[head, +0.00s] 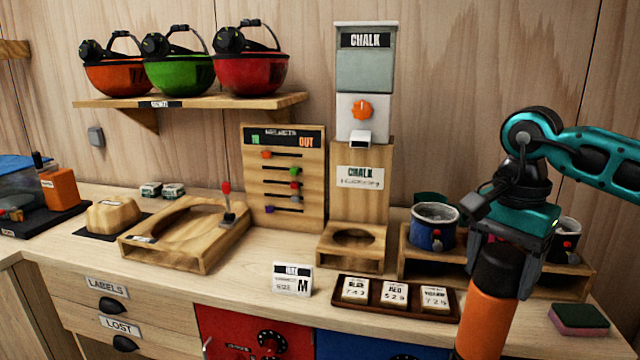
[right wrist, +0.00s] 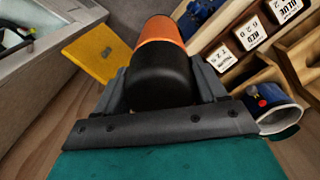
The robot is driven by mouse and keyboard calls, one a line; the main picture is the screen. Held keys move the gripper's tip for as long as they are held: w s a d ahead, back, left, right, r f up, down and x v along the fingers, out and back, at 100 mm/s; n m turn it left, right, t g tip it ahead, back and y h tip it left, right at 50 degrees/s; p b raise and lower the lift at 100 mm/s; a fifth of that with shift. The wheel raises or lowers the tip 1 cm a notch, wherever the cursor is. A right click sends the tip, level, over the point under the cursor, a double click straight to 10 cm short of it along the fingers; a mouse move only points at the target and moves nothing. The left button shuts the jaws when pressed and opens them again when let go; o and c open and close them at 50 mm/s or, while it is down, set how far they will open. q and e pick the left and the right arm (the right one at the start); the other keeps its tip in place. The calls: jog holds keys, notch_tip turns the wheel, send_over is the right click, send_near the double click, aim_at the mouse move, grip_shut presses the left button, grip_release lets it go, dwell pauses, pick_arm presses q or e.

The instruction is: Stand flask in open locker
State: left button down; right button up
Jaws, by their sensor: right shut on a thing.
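An orange flask (head: 485,322) with a black top hangs upright from my right gripper (head: 503,245), in front of the counter's right part. In the right wrist view the flask (right wrist: 158,32) points away, its black top between the two fingers (right wrist: 164,82). A red locker door (head: 240,332) with a dial and a blue locker door (head: 375,347) show under the counter, both looking shut. A yellow panel (right wrist: 97,52) beside the flask in the right wrist view looks like an open locker door. The locker's inside is hidden. My left gripper is out of view.
On the counter (head: 290,312) near the flask are a tray (head: 338,299) of number blocks, a size card (head: 292,279), a wooden rack with mugs (head: 432,226) and a pink-green sponge (head: 579,319). A chalk dispenser (head: 365,85) stands behind.

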jog(key=s+a+f+n, duration=0.3)
jog(key=f+n, duration=0.2)
jog(key=f, duration=0.1)
jog(key=s+a+f+n, duration=0.3)
jog(key=f+n, duration=0.2)
jog(key=f, duration=0.1)
jog(key=shift+s+n, duration=0.25)
jog(key=shift+n, duration=0.05)
jog(key=shift+a, duration=0.15)
